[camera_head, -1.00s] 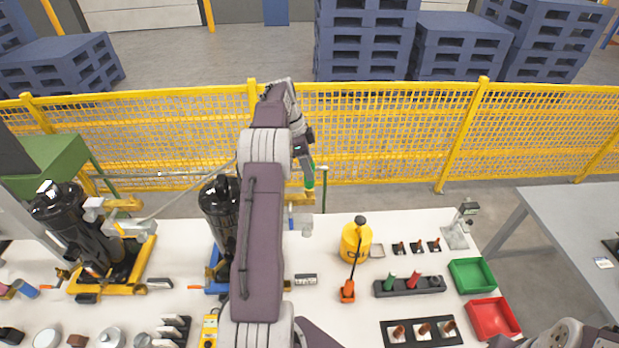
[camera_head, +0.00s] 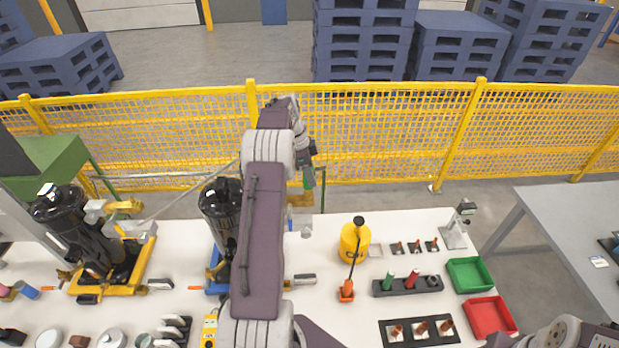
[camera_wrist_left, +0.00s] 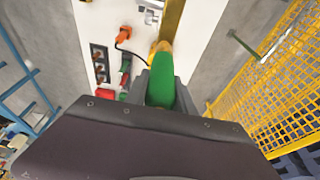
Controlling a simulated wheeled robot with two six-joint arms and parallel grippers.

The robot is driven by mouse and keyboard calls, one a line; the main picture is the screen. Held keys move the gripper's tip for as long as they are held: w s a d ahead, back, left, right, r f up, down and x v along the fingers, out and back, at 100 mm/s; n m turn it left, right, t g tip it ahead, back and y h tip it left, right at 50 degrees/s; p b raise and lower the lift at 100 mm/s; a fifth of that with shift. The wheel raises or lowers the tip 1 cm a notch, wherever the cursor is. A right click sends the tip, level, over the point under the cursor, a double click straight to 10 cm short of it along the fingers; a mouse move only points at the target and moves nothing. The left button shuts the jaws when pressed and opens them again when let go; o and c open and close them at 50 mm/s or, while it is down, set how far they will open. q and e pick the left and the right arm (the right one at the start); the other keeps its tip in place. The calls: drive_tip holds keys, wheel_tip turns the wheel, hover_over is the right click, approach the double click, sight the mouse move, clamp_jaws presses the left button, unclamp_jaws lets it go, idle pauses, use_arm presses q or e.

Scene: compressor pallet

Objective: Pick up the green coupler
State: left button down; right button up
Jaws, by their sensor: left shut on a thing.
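My left gripper (camera_head: 308,164) is raised over the far side of the white table, near the yellow fence. It is shut on a green coupler (camera_head: 308,178), which hangs downward below the jaws. In the left wrist view the green coupler (camera_wrist_left: 162,82) sits between the two grey fingers (camera_wrist_left: 161,90), with an orange-yellow end pointing away. Another green piece (camera_head: 387,281) stands in a dark rack (camera_head: 408,287) beside a red one. My right gripper is out of view; only part of that arm shows at the lower right.
Two black compressors (camera_head: 68,220) (camera_head: 219,212) stand at the left and centre. A yellow canister (camera_head: 354,243) stands right of the gripper. Green (camera_head: 470,273) and red (camera_head: 490,316) trays lie at the right. The yellow fence (camera_head: 400,130) runs behind the table.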

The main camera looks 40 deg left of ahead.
use_arm(q)
drive_tip(key=r, duration=0.1)
drive_tip(key=r+b, duration=0.2)
drive_tip(key=r, duration=0.1)
drive_tip(key=shift+s+d, duration=0.2)
drive_tip(key=shift+s, duration=0.05)
drive_tip(key=s+d+r+b, duration=0.6)
drive_tip(key=s+d+r, duration=0.1)
drive_tip(key=s, duration=0.1)
drive_tip(key=shift+s, duration=0.3)
